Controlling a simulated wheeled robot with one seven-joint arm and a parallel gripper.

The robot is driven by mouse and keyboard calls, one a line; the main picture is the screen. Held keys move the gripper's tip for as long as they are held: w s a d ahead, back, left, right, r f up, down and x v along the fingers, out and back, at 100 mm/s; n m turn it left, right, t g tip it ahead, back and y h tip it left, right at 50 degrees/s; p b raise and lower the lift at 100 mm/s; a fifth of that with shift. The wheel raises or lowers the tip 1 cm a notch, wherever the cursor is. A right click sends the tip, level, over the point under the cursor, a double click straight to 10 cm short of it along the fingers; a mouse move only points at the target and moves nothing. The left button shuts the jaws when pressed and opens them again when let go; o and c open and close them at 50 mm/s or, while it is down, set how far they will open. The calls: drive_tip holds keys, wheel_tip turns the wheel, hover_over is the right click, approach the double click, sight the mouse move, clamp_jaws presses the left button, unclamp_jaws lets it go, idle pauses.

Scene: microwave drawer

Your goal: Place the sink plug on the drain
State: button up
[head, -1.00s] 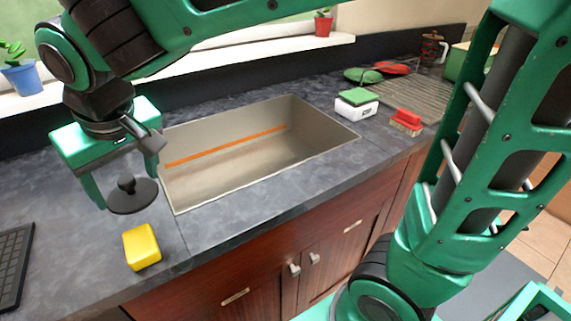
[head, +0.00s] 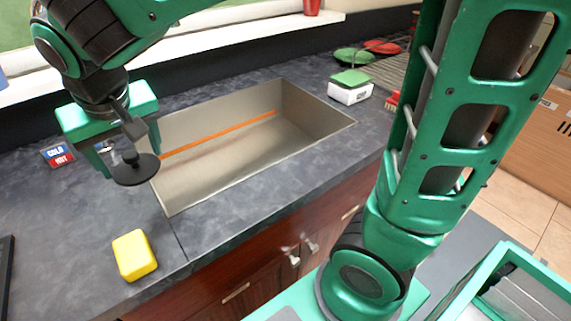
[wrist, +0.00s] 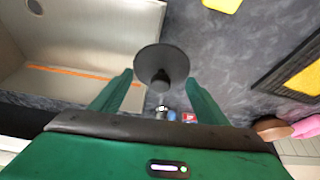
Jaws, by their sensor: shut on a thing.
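The black round sink plug (head: 135,172) with its knob is held below my gripper (head: 130,160), which is shut on it. In the wrist view the plug's disc (wrist: 160,58) shows between the two green fingers of my gripper (wrist: 159,78). In the head view the plug is in the air at the left end of the sink basin (head: 225,165), overlapping its rim in the picture. A round drain opening (wrist: 35,6) shows on the basin floor at the top left of the wrist view. The drain is not visible in the head view.
An orange strip (head: 225,132) runs along the basin. A yellow sponge (head: 134,255) lies on the counter (head: 60,225) near the front. A cold/hot label (head: 58,155) is left of my gripper. A white-and-green box (head: 350,88) stands beyond the sink's right end.

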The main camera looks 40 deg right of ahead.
drive_tip(key=w+d+f+m+g+h, duration=0.1)
drive_tip(key=d+f+m, duration=0.5)
drive_tip(key=d, duration=0.7)
drive_tip(key=w+d+f+m+g+h, duration=0.1)
drive_tip(key=d+f+m, duration=0.5)
drive_tip(key=d, duration=0.8)
drive_tip(key=w+d+f+m+g+h, duration=0.2)
drive_tip(key=w+d+f+m, duration=0.3)
drive_tip(key=d+f, duration=0.4)
drive_tip(key=shift+d+f+m+h, duration=0.2)
drive_tip(key=shift+d+m, duration=0.25)
drive_tip(key=shift+d, duration=0.9)
drive_tip(key=shift+d+f+m+h, duration=0.15)
drive_tip(key=shift+d+m, duration=0.3)
drive_tip(key=shift+d, duration=0.9)
drive_tip(key=shift+d+f, duration=0.15)
drive_tip(key=shift+d, duration=0.1)
drive_tip(key=shift+f, duration=1.9)
